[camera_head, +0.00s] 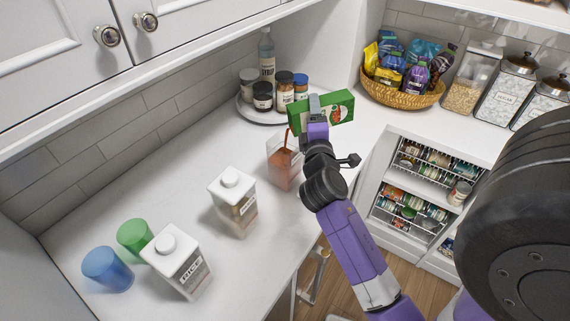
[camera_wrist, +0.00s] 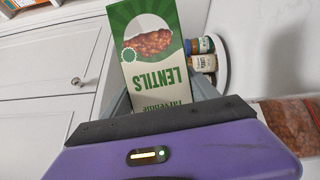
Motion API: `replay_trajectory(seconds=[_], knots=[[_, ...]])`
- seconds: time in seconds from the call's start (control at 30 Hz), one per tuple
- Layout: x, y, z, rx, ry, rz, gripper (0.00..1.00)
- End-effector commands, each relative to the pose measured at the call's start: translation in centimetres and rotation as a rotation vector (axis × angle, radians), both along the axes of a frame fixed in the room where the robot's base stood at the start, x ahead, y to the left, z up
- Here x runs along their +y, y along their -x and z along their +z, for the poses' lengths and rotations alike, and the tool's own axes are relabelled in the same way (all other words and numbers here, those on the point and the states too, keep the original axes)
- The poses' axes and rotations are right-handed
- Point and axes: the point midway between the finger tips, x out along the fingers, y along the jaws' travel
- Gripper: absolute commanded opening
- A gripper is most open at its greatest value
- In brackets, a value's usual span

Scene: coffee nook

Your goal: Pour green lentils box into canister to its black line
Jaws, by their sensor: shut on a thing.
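The green lentils box (camera_head: 335,111) is held on its side above the counter, its left end over the canister. In the wrist view its label (camera_wrist: 150,55) reads LENTILS upside down. My gripper (camera_head: 315,105) is shut on the box. A thin reddish-brown stream of lentils (camera_head: 287,138) falls from the box's left end into the clear canister (camera_head: 272,152). Reddish-brown lentils lie in the canister, which also shows at the right edge of the wrist view (camera_wrist: 292,122). My arm hides its right side. I cannot make out the black line or the exact fill level.
A round tray (camera_head: 246,112) with jars and a bottle stands behind the canister. A white-lidded container (camera_head: 233,200), a RICE container (camera_head: 180,262), a green cup (camera_head: 135,236) and a blue cup (camera_head: 107,270) stand to the left. A snack basket (camera_head: 405,98) is at the back right.

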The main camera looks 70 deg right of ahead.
Motion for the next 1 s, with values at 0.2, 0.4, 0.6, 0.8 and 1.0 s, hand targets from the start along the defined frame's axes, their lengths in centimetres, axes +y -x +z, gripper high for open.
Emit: replay_trajectory(seconds=[0.2,0.4,0.6,0.8,1.0], knots=[[0.0,-0.1,0.2,0.000,0.003,0.000,0.04],[0.2,0.1,0.1,0.001,0.003,0.001,0.04],[0.8,0.5,0.1,0.000,0.003,0.001,0.04],[1.0,0.7,0.2,0.000,0.003,0.001,0.04],[0.9,0.6,0.3,0.003,0.005,0.001,0.04]])
